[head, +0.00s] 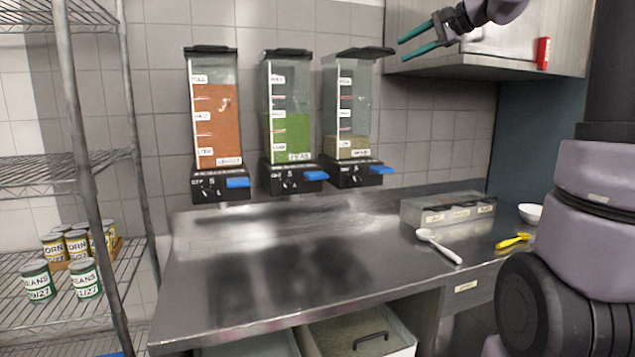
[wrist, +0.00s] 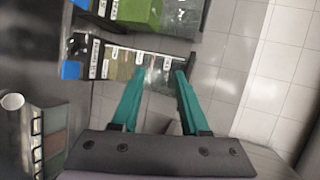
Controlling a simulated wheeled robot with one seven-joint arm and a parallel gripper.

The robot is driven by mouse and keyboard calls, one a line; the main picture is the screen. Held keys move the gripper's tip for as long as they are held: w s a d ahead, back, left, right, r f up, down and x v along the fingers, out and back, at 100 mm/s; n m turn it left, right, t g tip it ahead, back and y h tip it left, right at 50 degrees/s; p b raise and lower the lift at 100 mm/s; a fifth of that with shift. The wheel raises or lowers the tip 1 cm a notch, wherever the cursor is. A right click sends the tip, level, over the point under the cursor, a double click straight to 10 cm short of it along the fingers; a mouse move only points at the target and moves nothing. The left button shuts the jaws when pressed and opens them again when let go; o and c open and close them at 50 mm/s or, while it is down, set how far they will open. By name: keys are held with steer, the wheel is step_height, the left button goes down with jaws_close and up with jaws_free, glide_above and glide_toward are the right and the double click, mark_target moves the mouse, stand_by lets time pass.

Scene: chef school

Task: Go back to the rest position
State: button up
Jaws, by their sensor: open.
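My gripper (head: 417,41) has two teal fingers and is raised at the upper right in the head view. Its fingers point left, just right of the raised black lid of the right dispenser (head: 346,110). In the wrist view my gripper (wrist: 158,85) is open, with nothing visible between the fingers. The right dispenser also shows beyond the fingertips there (wrist: 125,65). The middle dispenser (head: 290,115) holds green contents and the left dispenser (head: 215,120) holds orange contents; both lids look closed.
A steel counter (head: 270,280) runs below the dispensers, mostly clear. On its right are a lidded clear container (head: 450,212), a white spoon (head: 440,246), a yellow-handled tool (head: 513,241) and a white bowl (head: 530,213). A wire shelf (head: 70,260) with cans stands left. A wall cabinet (head: 490,62) is close to my gripper.

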steer(key=s+f+n+g+h, duration=0.1)
steer(key=s+f+n+h, duration=0.1)
steer(key=s+f, duration=0.8)
steer(key=s+a+f+n+g+h, duration=0.1)
steer(key=s+f+h, duration=0.4)
steer(key=s+f, duration=0.6)
steer(key=s+n+g, duration=0.1)
steer(key=s+n, duration=0.1)
steer(key=s, duration=0.6)
steer(key=shift+s+a+f+n, duration=0.2)
steer(key=shift+s+f+n, duration=0.1)
steer(key=shift+s, duration=0.1)
